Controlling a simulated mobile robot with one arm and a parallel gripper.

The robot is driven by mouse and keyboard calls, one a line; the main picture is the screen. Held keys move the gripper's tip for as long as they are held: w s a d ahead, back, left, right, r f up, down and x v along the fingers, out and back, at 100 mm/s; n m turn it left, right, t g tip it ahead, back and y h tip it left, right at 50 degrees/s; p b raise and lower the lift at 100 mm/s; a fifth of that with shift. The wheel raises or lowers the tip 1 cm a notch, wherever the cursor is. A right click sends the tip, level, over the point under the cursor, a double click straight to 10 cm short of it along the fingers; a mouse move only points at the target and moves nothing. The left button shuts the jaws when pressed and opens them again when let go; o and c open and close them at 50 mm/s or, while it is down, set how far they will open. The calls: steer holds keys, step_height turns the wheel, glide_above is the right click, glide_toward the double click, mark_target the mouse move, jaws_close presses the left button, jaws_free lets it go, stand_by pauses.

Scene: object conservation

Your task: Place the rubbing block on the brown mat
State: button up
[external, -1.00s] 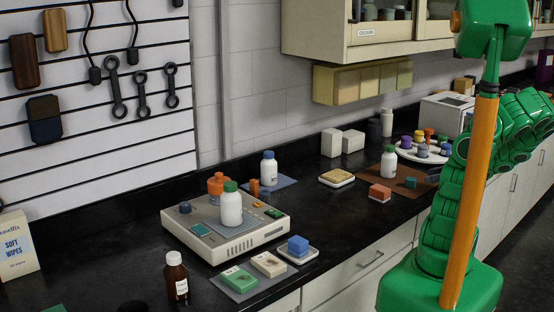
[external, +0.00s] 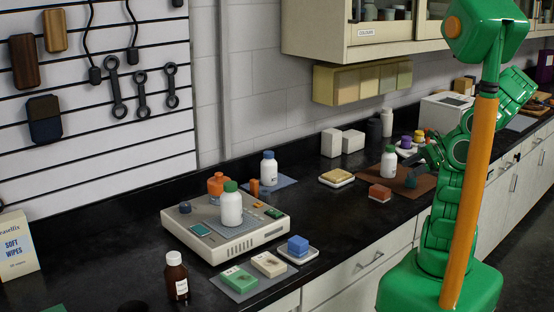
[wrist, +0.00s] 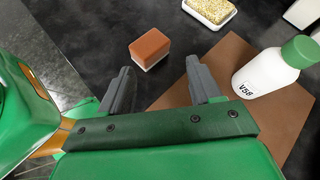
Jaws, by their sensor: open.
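The rubbing block appears to be the red-brown block with a pale base (external: 380,193), standing on the dark counter just off the left edge of the brown mat (external: 424,188). In the wrist view the block (wrist: 150,47) lies beyond my fingertips, slightly left of the middle between them. My gripper (wrist: 160,78) is open and empty. The mat (wrist: 222,62) passes under my right finger. A white bottle with a green cap (wrist: 268,68) stands on the mat; it also shows in the external view (external: 389,163). My gripper is hard to make out in the external view.
A pale dish with a yellow slab (external: 337,178) lies left of the mat. White boxes (external: 342,142) and a round tray of coloured jars (external: 410,150) stand behind. A balance (external: 228,246) with a bottle on it stands farther left. Dark counter is bare around the block.

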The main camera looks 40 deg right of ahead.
steer(key=s+a+r+n+g, duration=0.1)
steer(key=a+r+n+g, duration=0.25)
steer(key=a+n, duration=0.45)
steer(key=a+r+n+g, duration=0.2)
steer(key=a+n+g, duration=0.25)
steer(key=a, duration=0.85)
steer(key=s+a+r+n+g+h, duration=0.1)
steer(key=s+a+r+n+h, duration=0.1)
steer(key=s+n, duration=0.4)
steer(key=s+a+r+n+g+h, duration=0.1)
steer(key=s+a+r+n+h, duration=0.1)
steer(key=s+a+n+h, duration=0.2)
steer(key=shift+s+a+n+h, duration=0.3)
steer(key=shift+s+n+h, duration=0.8)
steer(key=shift+s, duration=0.5)
steer(key=shift+o, duration=0.3)
